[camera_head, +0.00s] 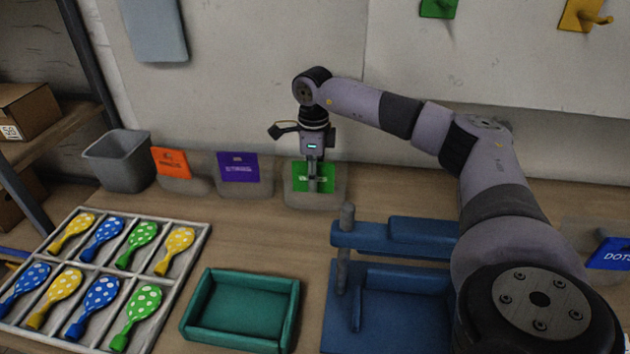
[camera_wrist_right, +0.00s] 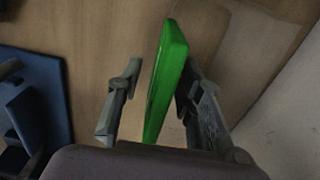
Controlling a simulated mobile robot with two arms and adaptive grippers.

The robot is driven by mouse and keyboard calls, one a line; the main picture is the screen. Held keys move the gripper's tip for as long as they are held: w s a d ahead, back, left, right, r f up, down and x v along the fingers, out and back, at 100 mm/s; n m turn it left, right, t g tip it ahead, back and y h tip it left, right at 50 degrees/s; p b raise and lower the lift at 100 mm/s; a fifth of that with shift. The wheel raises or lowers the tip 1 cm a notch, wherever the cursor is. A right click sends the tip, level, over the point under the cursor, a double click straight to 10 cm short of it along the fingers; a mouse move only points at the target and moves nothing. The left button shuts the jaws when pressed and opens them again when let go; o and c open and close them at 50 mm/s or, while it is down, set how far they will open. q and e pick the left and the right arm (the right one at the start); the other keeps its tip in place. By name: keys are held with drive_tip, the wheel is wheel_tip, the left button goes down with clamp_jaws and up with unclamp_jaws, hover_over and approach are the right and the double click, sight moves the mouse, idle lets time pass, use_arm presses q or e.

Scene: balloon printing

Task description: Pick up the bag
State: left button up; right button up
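The green bag (camera_head: 312,177), a flat green packet with a pale label, stands upright in a grey holder (camera_head: 297,198) at the back of the table. My right gripper (camera_head: 313,186) points down at it and hides part of its front. In the right wrist view the bag (camera_wrist_right: 166,80) is edge-on between the two fingers of my right gripper (camera_wrist_right: 158,95). A gap shows between the left finger and the bag. The right finger is close to it; whether it touches is unclear. My left gripper is not in view.
An orange packet (camera_head: 172,162) and a purple packet (camera_head: 238,167) stand left of the green one. A grey bin (camera_head: 118,160), a divided tray (camera_head: 203,232) of balloons, a teal tray (camera_head: 190,322) and a blue press (camera_head: 400,238) are on the table. A blue packet (camera_head: 610,254) is far right.

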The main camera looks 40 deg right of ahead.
drive_tip(key=shift+c, duration=0.3)
clamp_jaws()
idle(0.4)
